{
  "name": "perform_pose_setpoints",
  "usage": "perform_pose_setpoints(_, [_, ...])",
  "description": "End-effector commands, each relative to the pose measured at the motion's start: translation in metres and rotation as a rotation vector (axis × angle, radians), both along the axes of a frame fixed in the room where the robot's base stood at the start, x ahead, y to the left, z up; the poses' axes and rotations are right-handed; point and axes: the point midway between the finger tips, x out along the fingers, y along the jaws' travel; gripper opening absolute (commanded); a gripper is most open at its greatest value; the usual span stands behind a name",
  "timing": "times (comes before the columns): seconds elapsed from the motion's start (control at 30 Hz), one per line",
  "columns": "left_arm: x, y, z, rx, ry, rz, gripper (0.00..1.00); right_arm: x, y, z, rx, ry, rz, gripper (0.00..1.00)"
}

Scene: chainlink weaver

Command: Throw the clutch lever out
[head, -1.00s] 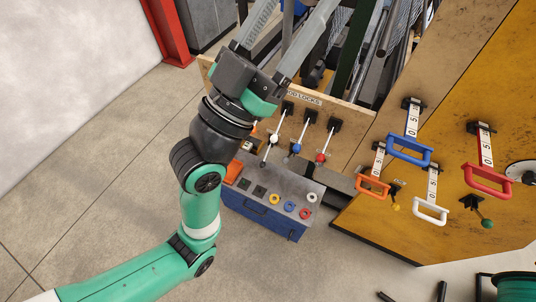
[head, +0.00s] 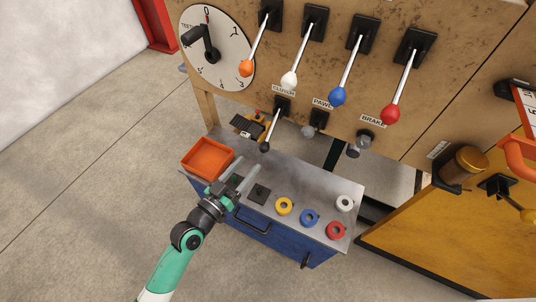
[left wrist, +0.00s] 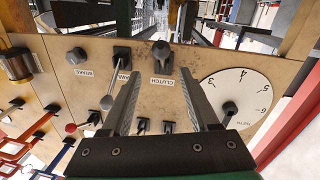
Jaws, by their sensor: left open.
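The clutch lever (head: 268,130) is the leftmost of the lower row on the wooden panel, with a slim rod and a dark knob. Its knob hangs down toward the grey bench top. In the left wrist view the clutch lever (left wrist: 161,52) points at the camera, beside its CLUTCH label and between the lines of the fingers. My left gripper (head: 243,172) is open and empty, below and left of the lever and apart from it, over the bench top. Its spread fingers (left wrist: 160,100) show in the left wrist view. My right gripper is not in view.
Orange, white, blue and red-knobbed levers (head: 390,112) hang above, beside a numbered dial (head: 232,55). An orange tray (head: 207,157) and coloured rings (head: 309,218) lie on the bench.

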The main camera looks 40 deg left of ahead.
Motion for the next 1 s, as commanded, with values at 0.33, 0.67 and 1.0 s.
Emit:
perform_pose_setpoints(0.33, [0.017,0.005,0.001,0.004,-0.006,0.003,0.61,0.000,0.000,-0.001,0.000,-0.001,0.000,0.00])
perform_pose_setpoints(0.67, [0.087,0.017,-0.001,0.003,-0.007,0.003,0.61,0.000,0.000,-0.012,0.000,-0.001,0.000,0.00])
perform_pose_setpoints(1.0, [0.116,0.022,0.000,0.002,-0.005,0.003,0.61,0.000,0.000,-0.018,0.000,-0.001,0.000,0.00])
